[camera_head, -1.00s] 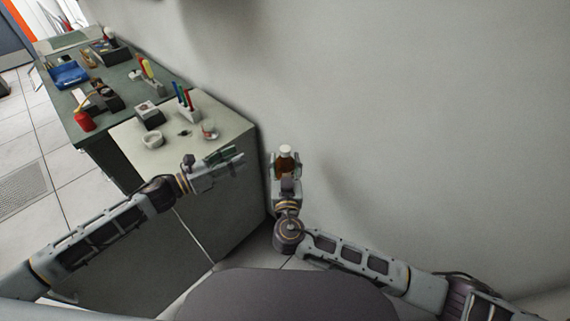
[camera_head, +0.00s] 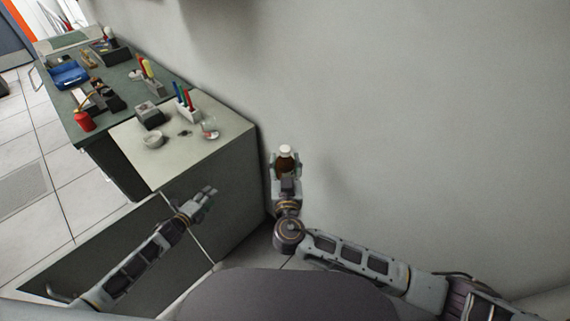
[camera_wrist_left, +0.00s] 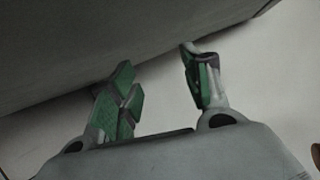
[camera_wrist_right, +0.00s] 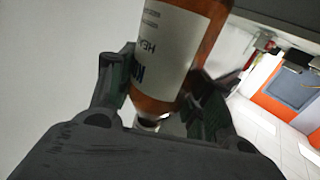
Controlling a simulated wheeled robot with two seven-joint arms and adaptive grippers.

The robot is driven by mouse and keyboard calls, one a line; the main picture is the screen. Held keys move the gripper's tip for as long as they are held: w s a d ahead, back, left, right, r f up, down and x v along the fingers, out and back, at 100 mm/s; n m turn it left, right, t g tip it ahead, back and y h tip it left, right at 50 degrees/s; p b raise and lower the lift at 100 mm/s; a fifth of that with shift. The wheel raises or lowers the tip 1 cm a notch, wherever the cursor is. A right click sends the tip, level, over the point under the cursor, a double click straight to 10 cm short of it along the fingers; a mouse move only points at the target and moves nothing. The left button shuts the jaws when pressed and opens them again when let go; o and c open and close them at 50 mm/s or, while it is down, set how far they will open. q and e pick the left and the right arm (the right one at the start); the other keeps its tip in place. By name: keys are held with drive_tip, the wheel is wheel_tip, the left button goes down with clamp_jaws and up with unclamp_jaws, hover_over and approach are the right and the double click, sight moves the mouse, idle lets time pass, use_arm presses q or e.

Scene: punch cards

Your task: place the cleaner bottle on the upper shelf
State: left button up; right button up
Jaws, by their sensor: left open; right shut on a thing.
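The cleaner bottle (camera_head: 285,163) is amber with a white cap and a pale label. In the head view it stands roughly upright in my right gripper (camera_head: 285,172), in front of the bare wall and to the right of the cabinet. In the right wrist view the bottle (camera_wrist_right: 172,50) sits between both fingers of the right gripper (camera_wrist_right: 160,92), which is shut on it. My left gripper (camera_head: 211,192) is empty and open, low in front of the cabinet; its green-padded fingers show apart in the left wrist view (camera_wrist_left: 158,85). No upper shelf is clearly recognisable.
A cabinet with a pale top (camera_head: 165,170) holds a pen holder (camera_head: 187,108), a dark box (camera_head: 149,115), a glass jar (camera_head: 210,129) and a white bowl (camera_head: 153,141). A green bench (camera_head: 124,72) with tools and a red bottle (camera_head: 84,121) stands behind. The wall (camera_head: 430,130) is bare.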

use_arm(q)
drive_tip(key=s+a+f+n+g+y, duration=0.25)
drive_tip(key=s+f+n, duration=0.35)
drive_tip(key=s+f, duration=0.55)
drive_tip(key=s+a+f+n+g+y, duration=0.1)
drive_tip(key=s+f+n+g+y, duration=0.15)
drive_tip(key=s+f+n, duration=0.9)
drive_tip(key=s+d+f+n+g, duration=0.1)
drive_tip(key=s+d+f+g, duration=0.1)
drive_tip(key=s+f, duration=0.3)
drive_tip(key=s+d+f+n+g, duration=0.2)
drive_tip(key=s+d+f, duration=0.3)
drive_tip(key=s, duration=0.7)
drive_tip(key=s+d+f+n+g, duration=0.1)
drive_tip(key=s+d+f+g, duration=0.2)
drive_tip(key=s+f, duration=0.3)
drive_tip(key=s, duration=0.3)
drive_tip(key=shift+s+d+f+h, duration=0.2)
drive_tip(key=shift+s+d+h, duration=0.05)
drive_tip(key=shift+s+h, duration=0.1)
